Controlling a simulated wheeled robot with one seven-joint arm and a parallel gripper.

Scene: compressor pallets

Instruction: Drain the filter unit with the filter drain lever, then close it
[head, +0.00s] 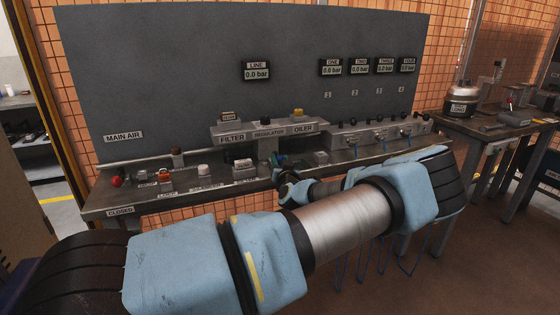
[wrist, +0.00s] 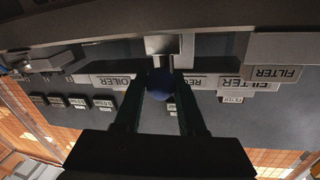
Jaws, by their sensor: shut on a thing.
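The filter unit, marked by its FILTER label (head: 232,138), sits left on the raised grey block over the bench. The wrist view is upside down; there the FILTER label (wrist: 272,73) is at the right. My gripper (wrist: 160,90) is shut on a dark blue round knob (wrist: 160,81), one finger on each side. The knob sits against a light grey block (wrist: 163,46), between the OILER and regulator labels. I cannot tell whether this knob is the filter drain lever. In the head view my gripper (head: 279,160) is small, below the regulator, and its wrist hides the grasp.
The CLOSED label (head: 120,211) is on the bench's front left edge. A red knob (head: 117,181) and an orange-red control (head: 165,175) stand on the left bench. The LINE gauge (head: 257,71) reads 0.0 bar. Another table (head: 482,133) stands at right.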

